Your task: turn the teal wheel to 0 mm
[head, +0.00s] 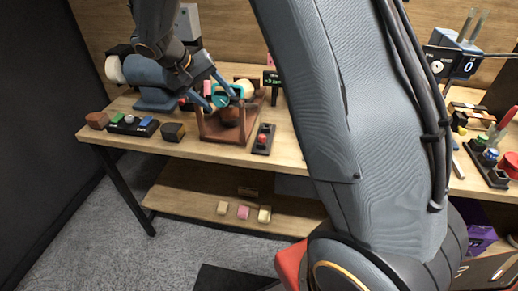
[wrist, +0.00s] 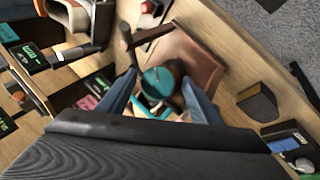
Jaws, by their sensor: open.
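The teal wheel (wrist: 158,80) lies between the two fingertips of my gripper (wrist: 160,78) in the wrist view, with a finger on either side. I cannot tell whether either finger touches it. In the head view the teal wheel (head: 219,100) sits above a brown stand (head: 228,135), partly hidden by my open gripper (head: 222,101). A small black display (head: 272,79) with green text stands just right of the wheel; its reading is too small to be sure of. A display with green text also shows at the left of the wrist view (wrist: 34,58).
A control box with a red button (head: 263,139) lies right of the stand. A dark block (head: 173,132), a button panel (head: 133,125) and a brown block (head: 97,120) lie to the left along the front edge. My arm hides the middle of the bench.

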